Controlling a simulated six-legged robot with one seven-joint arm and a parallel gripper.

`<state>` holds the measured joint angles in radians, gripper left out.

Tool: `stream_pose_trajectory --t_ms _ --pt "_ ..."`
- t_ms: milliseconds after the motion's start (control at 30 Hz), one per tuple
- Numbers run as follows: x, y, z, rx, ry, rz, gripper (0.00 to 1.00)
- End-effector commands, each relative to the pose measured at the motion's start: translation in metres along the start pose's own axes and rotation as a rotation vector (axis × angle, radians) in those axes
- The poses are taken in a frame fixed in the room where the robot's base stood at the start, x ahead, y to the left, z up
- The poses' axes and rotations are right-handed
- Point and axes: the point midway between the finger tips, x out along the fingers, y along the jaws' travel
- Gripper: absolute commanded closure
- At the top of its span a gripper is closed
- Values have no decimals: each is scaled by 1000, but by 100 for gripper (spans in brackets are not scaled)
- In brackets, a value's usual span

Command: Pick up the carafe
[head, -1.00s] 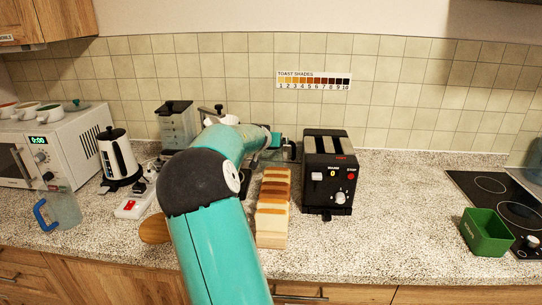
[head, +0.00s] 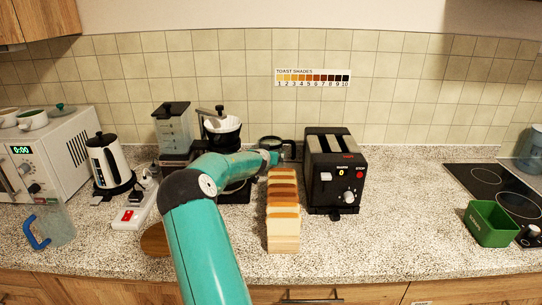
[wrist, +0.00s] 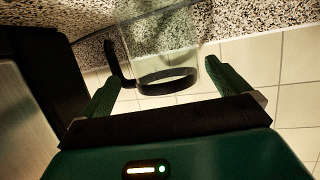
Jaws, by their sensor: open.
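The carafe (head: 270,141) is clear glass with a black rim and a black handle. In the head view it stands at the back of the counter, just left of the toaster, partly hidden by my arm. In the wrist view the carafe (wrist: 166,62) shows large, with its handle at the left. My gripper (wrist: 162,74) is open, with one green finger on each side of the carafe's rim. I cannot tell whether either finger touches it. In the head view my fingers cannot be made out clearly.
The black toaster (head: 334,172) stands close on the right. A row of bread slices (head: 283,212) lies in front of the carafe. A coffee maker with a white dripper (head: 222,130) stands on the left. The counter right of the toaster is clear up to a green box (head: 489,224).

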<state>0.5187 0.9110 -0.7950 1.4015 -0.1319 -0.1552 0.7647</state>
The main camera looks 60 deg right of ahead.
Motion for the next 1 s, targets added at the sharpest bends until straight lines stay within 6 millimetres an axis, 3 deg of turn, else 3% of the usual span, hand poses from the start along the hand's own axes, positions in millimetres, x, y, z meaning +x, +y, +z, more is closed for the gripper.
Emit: stream_pose_trajectory --t_ms 500,833,1000 --pt "57 0 -3 -1 -1 -3 0" --pt "64 -4 -4 -1 -1 -4 0" --pt "63 -5 -3 -1 -2 -5 31"
